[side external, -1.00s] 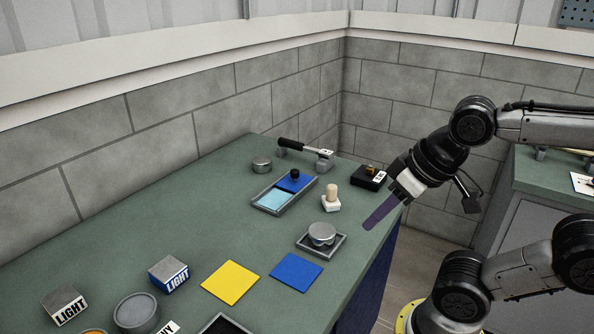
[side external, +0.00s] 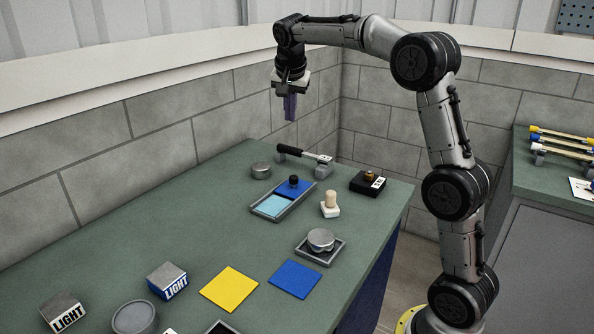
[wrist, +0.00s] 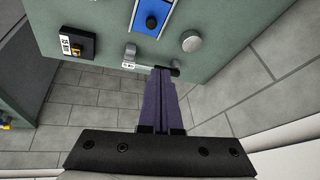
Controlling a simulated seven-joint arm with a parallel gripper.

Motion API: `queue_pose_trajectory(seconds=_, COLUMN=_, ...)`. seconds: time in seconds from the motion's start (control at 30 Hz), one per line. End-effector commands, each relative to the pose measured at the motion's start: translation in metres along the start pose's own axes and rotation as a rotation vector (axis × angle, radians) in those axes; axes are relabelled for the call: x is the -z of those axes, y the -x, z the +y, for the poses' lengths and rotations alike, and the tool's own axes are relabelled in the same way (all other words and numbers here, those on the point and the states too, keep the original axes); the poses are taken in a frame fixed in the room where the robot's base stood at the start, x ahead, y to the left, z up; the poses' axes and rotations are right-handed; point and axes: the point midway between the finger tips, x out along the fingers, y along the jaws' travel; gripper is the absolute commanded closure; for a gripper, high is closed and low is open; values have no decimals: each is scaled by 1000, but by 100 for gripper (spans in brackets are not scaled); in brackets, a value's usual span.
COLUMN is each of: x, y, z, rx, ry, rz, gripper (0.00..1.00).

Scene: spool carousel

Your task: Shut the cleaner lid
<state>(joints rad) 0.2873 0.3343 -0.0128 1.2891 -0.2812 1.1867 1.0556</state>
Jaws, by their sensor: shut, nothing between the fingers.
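A long grey tray (side external: 262,213) lies at the far part of the green bench. A light-blue panel (side external: 273,206) shows in its near half. A blue slide with a black knob (side external: 293,187), apparently the cleaner lid, covers the far half, so the cleaner looks open. The blue slide also shows at the top of the wrist view (wrist: 147,28). My gripper (side external: 290,117) is shut and empty, with purple fingers pointing down. It is high above the bench's far end, clear of the tray. The wrist view shows its fingertips (wrist: 162,71) overlapping the black-handled bar.
The black-handled bar (side external: 303,153) lies on supports behind the tray. A round grey tin (side external: 260,171) is left of it; a black box (side external: 367,183) is right. A pale-topped stamp (side external: 330,205) stands beside the tray. Block walls close the back.

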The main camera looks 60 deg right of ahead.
Motion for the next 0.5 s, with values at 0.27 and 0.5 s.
queue_pose_trajectory(seconds=0.27, x=30, y=-112, z=3, rx=-140, ry=-51, rz=-47, gripper=100)
queue_pose_trajectory(seconds=0.5, x=31, y=-143, z=17, rx=-182, ry=-63, rz=-71, gripper=100)
